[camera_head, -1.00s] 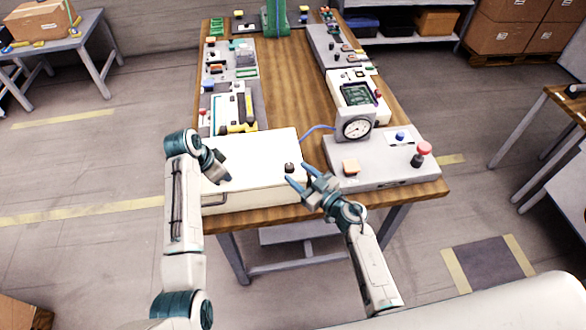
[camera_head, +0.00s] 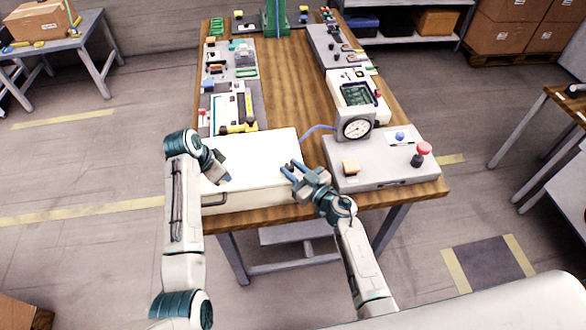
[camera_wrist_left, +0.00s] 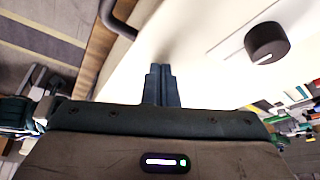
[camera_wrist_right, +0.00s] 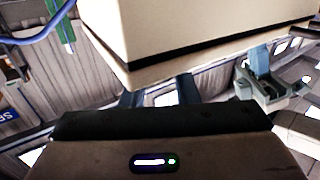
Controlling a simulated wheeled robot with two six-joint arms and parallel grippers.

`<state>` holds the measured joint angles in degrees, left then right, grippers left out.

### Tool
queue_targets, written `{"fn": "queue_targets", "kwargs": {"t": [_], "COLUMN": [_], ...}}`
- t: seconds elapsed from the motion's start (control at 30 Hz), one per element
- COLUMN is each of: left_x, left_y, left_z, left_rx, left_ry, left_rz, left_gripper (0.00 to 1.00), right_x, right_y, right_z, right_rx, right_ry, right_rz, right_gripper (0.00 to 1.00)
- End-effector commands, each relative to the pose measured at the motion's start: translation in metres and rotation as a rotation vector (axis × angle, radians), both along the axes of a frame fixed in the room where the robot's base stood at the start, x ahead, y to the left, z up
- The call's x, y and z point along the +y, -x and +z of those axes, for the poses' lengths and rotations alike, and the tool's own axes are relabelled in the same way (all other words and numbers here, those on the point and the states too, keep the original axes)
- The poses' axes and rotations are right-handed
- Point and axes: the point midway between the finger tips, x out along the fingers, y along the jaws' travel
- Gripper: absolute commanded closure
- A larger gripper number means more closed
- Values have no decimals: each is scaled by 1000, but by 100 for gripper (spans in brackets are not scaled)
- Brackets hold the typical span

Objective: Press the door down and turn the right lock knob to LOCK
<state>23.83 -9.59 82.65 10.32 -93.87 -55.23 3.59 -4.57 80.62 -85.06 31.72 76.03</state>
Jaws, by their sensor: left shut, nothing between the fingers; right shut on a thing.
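The white door (camera_head: 250,152) covers the top of a low white box at the table's front left. My left gripper (camera_head: 224,181) is shut and empty, fingertips down at the door; in the left wrist view its fingers (camera_wrist_left: 161,75) are together against the white surface. A black round knob (camera_wrist_left: 267,42) with a white mark stands on the door there. The right lock knob (camera_head: 289,166) is at the door's right side, mostly hidden by my right gripper (camera_head: 289,171), which is shut on it. The knob's angle and lettering cannot be read.
A grey panel (camera_head: 375,173) with a dial gauge (camera_head: 356,128), an orange switch (camera_head: 350,167) and a red-topped button (camera_head: 424,149) stands close to my right gripper. A dark handle (camera_wrist_left: 120,18) sits on the box's front. Bare wood runs down the table's middle (camera_head: 280,75).

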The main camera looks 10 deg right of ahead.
Motion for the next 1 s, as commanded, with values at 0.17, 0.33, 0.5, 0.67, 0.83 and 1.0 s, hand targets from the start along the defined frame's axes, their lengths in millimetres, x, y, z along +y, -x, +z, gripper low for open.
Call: {"fn": "queue_targets", "kwargs": {"t": [0.17, 0.33, 0.5, 0.67, 0.83, 1.0], "left_x": [0, 0, 0, 0, 0, 0], "left_y": [4, 4, 4, 4, 4, 4], "left_z": [-7, -7, -7, -7, -7, -7], "left_rx": [16, 16, 16, 16, 16, 16], "left_ry": [-2, -2, -2, -2, -2, -2], "left_rz": [-1, -1, -1, -1, -1, -1], "left_gripper": [100, 100, 100, 100, 100, 100], "right_x": [4, 4, 4, 4, 3, 3], "right_y": [2, 2, 2, 2, 2, 2], "right_z": [-1, -1, -1, -1, -1, -1], "right_rx": [0, 1, 2, 1, 1, 1], "right_ry": [-5, -2, -1, 0, 0, 0], "right_rz": [-132, -221, -234, -233, -233, -233], "right_gripper": [95, 95, 95, 95, 51, 51]}}
